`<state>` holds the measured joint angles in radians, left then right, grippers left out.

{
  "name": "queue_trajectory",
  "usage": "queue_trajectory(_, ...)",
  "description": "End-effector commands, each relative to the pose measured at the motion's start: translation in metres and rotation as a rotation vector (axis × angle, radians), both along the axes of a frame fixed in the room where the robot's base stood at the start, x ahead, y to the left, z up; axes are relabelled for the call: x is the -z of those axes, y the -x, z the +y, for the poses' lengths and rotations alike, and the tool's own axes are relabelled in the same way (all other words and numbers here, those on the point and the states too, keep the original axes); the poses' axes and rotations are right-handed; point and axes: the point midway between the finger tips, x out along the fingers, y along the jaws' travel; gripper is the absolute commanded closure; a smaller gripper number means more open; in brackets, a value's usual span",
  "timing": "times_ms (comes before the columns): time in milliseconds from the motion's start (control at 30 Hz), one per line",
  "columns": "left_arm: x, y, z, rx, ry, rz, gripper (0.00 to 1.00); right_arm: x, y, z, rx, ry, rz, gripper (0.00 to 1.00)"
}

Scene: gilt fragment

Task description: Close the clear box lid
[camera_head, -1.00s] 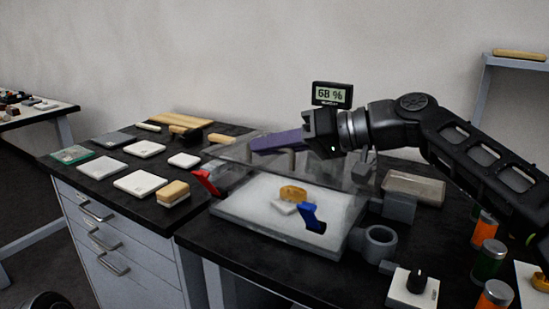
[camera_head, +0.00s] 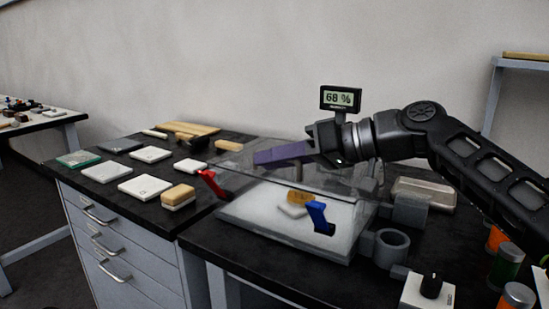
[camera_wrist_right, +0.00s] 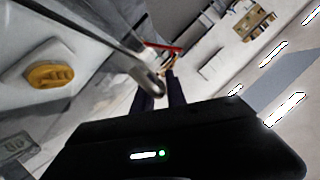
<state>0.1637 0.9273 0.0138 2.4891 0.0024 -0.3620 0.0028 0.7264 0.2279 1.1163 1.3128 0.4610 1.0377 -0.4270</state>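The clear box (camera_head: 285,240) stands on the dark bench, with a white bed holding a yellow-brown piece (camera_head: 299,198) on a pale block; the piece also shows in the wrist view (camera_wrist_right: 48,76). Its transparent lid (camera_head: 235,176) is tilted over the box and not flat on it. A red latch (camera_head: 211,184) is at the left and a blue latch (camera_head: 319,217) at the front. My right gripper (camera_head: 262,156) is over the lid, its purplish fingers pointing left. In the wrist view a small gap shows between the fingers (camera_wrist_right: 161,92); contact with the lid is unclear. My left gripper is out of view.
A display reading 68 % (camera_head: 341,98) stands behind my right wrist. White tiles (camera_head: 145,188) and a sponge-like block (camera_head: 178,197) lie left of the box. A grey ring fitting (camera_head: 391,248), a knob box (camera_head: 428,292) and several jars (camera_head: 506,265) stand at the right.

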Motion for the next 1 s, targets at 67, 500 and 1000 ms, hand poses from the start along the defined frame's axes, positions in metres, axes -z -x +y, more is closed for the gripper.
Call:
queue_trajectory(67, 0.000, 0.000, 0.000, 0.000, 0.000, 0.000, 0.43, 0.000, -0.001, -0.001, 0.002, 0.000, 0.000, 0.81)
queue_trajectory(500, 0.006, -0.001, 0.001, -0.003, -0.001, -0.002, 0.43, -0.011, 0.013, -0.034, 0.007, 0.001, -0.001, 0.81)
queue_trajectory(1000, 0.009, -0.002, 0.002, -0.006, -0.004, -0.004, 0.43, -0.025, 0.030, -0.068, 0.001, -0.001, 0.000, 0.81)
